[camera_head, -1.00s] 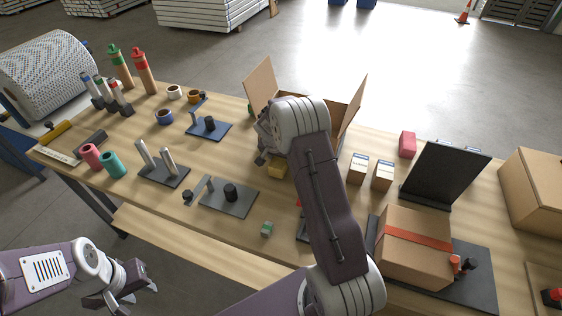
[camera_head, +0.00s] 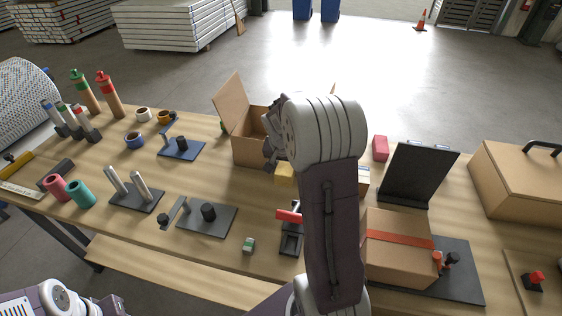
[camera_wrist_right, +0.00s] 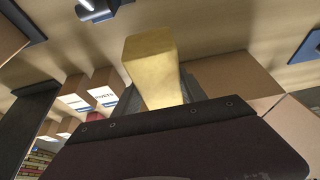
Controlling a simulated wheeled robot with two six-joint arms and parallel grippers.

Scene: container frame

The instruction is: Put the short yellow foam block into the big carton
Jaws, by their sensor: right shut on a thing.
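The yellow foam block (camera_wrist_right: 151,68) is held in my right gripper and sticks out from the jaws in the right wrist view. In the head view a yellow part of the block (camera_head: 285,172) shows below the right gripper (camera_head: 270,135), partly covered by my arm. The big carton (camera_head: 247,150) stands open on the table with its flaps up, at the left of my right gripper and partly hidden by it. The carton (camera_wrist_right: 235,80) is also behind the block, to its right, in the wrist view. The left gripper is outside the picture; only its arm shows at the lower left.
A taped carton (camera_head: 395,262) and a black slanted stand (camera_head: 420,172) are at the right. Posts, rolls and tools fill the left of the table (camera_head: 130,240).

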